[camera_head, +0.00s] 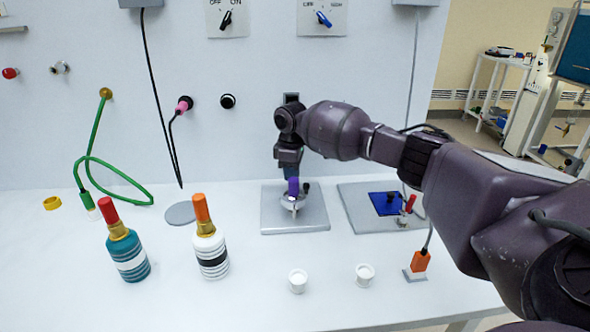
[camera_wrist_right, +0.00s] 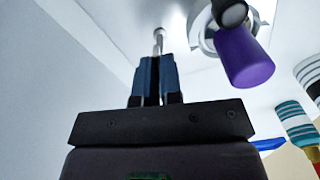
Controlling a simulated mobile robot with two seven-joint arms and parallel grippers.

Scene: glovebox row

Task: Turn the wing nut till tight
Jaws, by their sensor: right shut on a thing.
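My right gripper (camera_head: 291,173) reaches down over a grey plate (camera_head: 318,221) at the back middle of the bench. In the wrist view its two blue fingers (camera_wrist_right: 156,62) are close together, shut on a small metallic piece (camera_wrist_right: 158,40) at their tips, which looks like the wing nut. The fingers hide most of it, so its wings and how far it is turned cannot be told. A purple cylinder (camera_wrist_right: 244,57) with a pale round fitting stands beside the fingers; it also shows in the head view (camera_head: 293,187). My left gripper is not in view.
A second grey plate (camera_head: 362,222) with a blue square lies to the right. Two banded bottles (camera_head: 131,260) (camera_head: 212,256) stand front left. A green hose (camera_head: 105,165) hangs at left.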

